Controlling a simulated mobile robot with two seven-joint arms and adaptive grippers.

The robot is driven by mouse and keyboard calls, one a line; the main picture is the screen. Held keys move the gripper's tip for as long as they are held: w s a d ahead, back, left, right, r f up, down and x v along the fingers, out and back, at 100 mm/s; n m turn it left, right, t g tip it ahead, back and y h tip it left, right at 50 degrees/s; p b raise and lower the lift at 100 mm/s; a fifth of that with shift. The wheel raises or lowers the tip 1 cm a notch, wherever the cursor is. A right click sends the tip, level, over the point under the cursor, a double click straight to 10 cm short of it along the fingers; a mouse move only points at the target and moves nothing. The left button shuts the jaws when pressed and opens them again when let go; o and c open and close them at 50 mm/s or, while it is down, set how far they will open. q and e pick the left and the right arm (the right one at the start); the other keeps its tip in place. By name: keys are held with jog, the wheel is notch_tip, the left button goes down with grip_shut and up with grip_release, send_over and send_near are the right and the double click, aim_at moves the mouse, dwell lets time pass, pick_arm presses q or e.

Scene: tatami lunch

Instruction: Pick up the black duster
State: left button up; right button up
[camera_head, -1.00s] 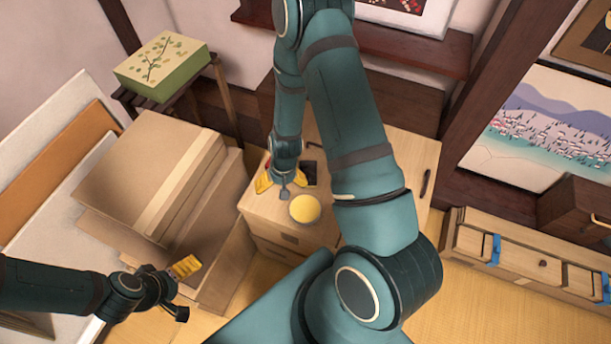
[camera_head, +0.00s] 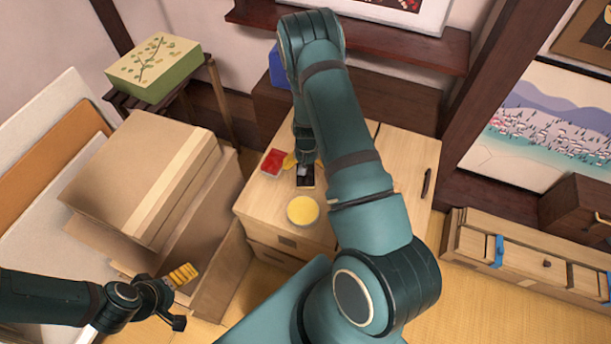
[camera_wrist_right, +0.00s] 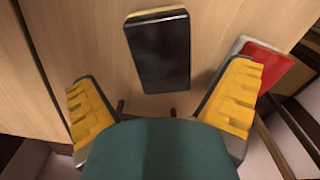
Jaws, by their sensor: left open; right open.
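The black duster (camera_head: 306,177) lies on the light wooden cabinet top (camera_head: 262,205), partly hidden by my right arm in the head view. In the right wrist view the duster (camera_wrist_right: 158,55) is a dark rectangular block with a thin tan edge, lying flat. My right gripper (camera_wrist_right: 160,98) is open, its yellow-padded fingers spread to either side below the duster in that view, with nothing between them. In the head view the right gripper (camera_head: 297,160) is largely hidden behind its arm. My left gripper (camera_head: 181,298) is open and empty at lower left, far from the duster.
A red and white block (camera_head: 272,162) lies beside the duster, close to one right finger in the wrist view (camera_wrist_right: 268,66). A round yellow item (camera_head: 303,210) sits nearer on the cabinet. Cardboard boxes (camera_head: 140,175) stand left. A dark ledge (camera_head: 400,45) runs behind.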

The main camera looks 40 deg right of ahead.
jog(key=shift+s+a+f+b, duration=0.15)
jog(key=shift+f+b, duration=0.3)
jog(key=shift+f, duration=0.9)
jog(key=shift+w+a+f+b, duration=0.1)
jog(key=shift+f+b, duration=0.3)
jog(key=shift+f, duration=0.9)
jog(key=c, duration=1.2)
